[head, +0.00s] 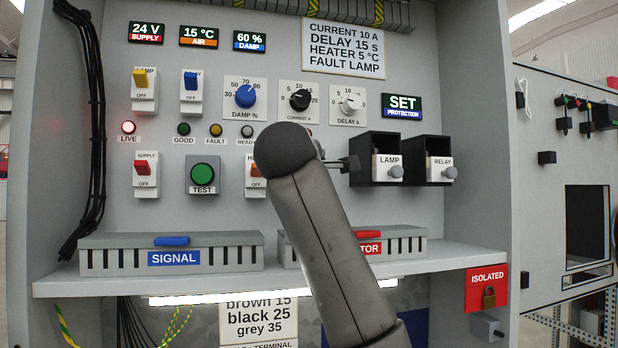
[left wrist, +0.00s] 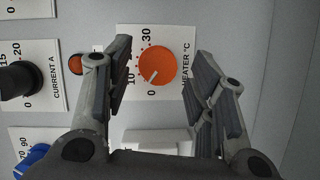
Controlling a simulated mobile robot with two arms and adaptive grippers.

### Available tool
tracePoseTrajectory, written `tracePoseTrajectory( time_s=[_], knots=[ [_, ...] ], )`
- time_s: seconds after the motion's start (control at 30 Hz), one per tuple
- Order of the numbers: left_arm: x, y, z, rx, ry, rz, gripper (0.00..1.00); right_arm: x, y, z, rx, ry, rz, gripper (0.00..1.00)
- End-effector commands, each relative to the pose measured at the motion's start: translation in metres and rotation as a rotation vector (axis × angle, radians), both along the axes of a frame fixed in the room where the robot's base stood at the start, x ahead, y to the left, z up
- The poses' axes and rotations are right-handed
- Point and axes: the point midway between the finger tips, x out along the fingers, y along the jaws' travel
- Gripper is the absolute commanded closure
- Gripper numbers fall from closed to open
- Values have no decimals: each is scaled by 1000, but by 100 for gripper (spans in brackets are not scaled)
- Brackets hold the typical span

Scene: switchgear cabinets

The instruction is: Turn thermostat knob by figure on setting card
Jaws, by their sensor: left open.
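The heater thermostat knob (left wrist: 158,68) is orange on a white "HEATER °C" scale plate, turned sideways in the left wrist view. Its white mark points down-left, near the 0 end of the scale; the exact figure is hard to read. My left gripper (left wrist: 163,85) is open, with a finger on either side of the knob; I cannot tell whether they touch it. In the head view my arm hides the knob, and only part of the gripper (head: 335,163) shows. The setting card (head: 343,48) reads "HEATER 5 °C", among other lines. My right gripper is not in view.
Damp (head: 245,95), current (head: 300,98) and delay (head: 348,103) knobs sit above my arm. Black LAMP (head: 368,146) and RELAY (head: 420,146) holders stick out to the right. A shelf (head: 455,262) with slotted boxes lies below.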

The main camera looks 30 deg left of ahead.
Motion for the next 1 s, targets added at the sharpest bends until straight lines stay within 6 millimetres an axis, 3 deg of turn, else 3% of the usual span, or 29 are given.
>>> tracePoseTrajectory(
  time_s=[0.3,0.5,1.0],
  knots=[
    [-61,-30,5,-1,-5,2,49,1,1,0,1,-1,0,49],
    [-86,-43,7,0,-2,2,49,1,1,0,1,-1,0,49],
    [-94,-48,7,-1,-1,1,49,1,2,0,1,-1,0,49]
  ],
)
